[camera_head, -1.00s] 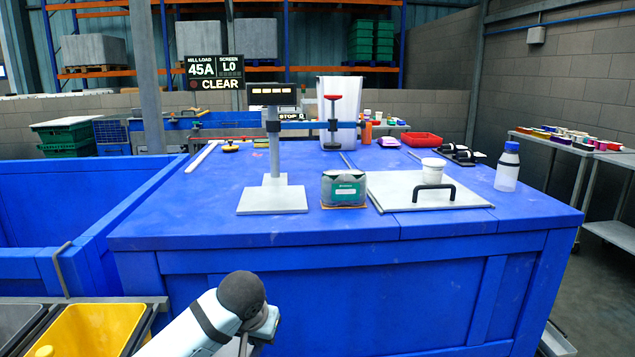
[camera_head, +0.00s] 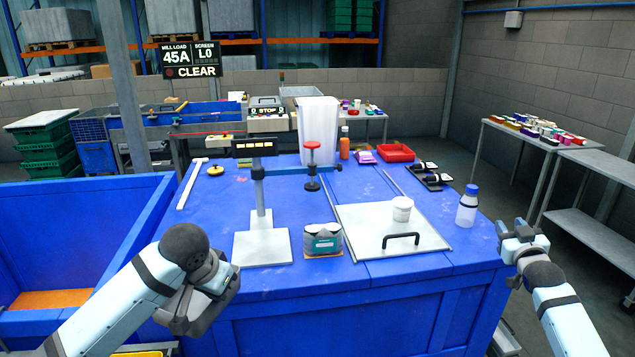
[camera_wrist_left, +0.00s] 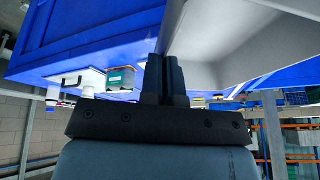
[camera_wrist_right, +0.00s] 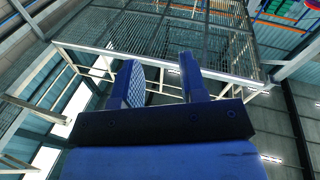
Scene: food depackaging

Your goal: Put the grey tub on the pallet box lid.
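The grey tub (camera_head: 200,312) appears as a grey boxy shape at the end of my left arm, low in the head view, in front of the blue box. In the left wrist view a pale grey wall (camera_wrist_left: 212,28) runs close to the fingers, which look nearly together on its edge. My left gripper (camera_head: 222,276) seems shut on the tub; the contact is partly hidden. The pallet box lid is the flat blue top (camera_head: 290,197), beyond the left gripper. My right gripper (camera_head: 524,232) is open and empty beside the box's right edge; its fingers stand apart in the right wrist view (camera_wrist_right: 165,80).
On the blue top stand a post scale (camera_head: 262,250), a green-labelled pack (camera_head: 323,241), a pale handled board (camera_head: 360,225) with a white tub (camera_head: 402,208), and a blue-capped bottle (camera_head: 467,206). A white bin (camera_head: 318,130) stands behind. The left-back part has bare blue room.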

